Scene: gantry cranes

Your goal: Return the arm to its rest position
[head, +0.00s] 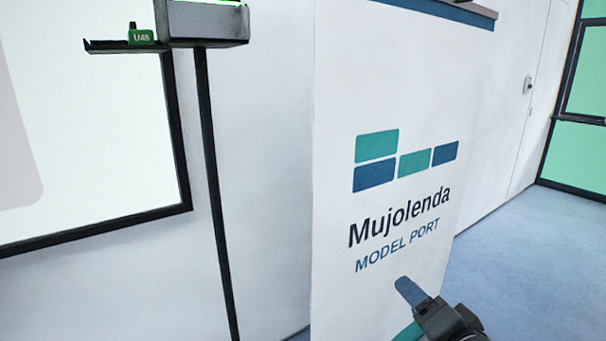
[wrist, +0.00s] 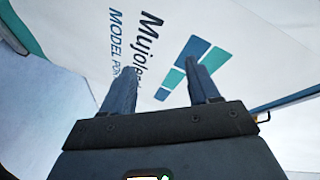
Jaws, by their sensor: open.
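My gripper (wrist: 164,85) shows in the wrist view with its two blue-grey fingers apart and nothing between them. It points toward the white panel printed "Mujolenda MODEL PORT" (wrist: 230,35). In the head view part of my gripper (head: 411,291) shows at the bottom, in front of the lower part of the same white panel (head: 400,90). Only one finger and the dark wrist body show clearly there. I cannot tell how far the fingertips are from the panel.
A grey box on a thin black pole (head: 215,190) stands at the left, with a side shelf (head: 110,46) bearing a green "U45" tag (head: 142,37). A black-framed board (head: 100,150) hangs behind it. Open blue floor (head: 530,260) lies to the right, near a door (head: 535,90).

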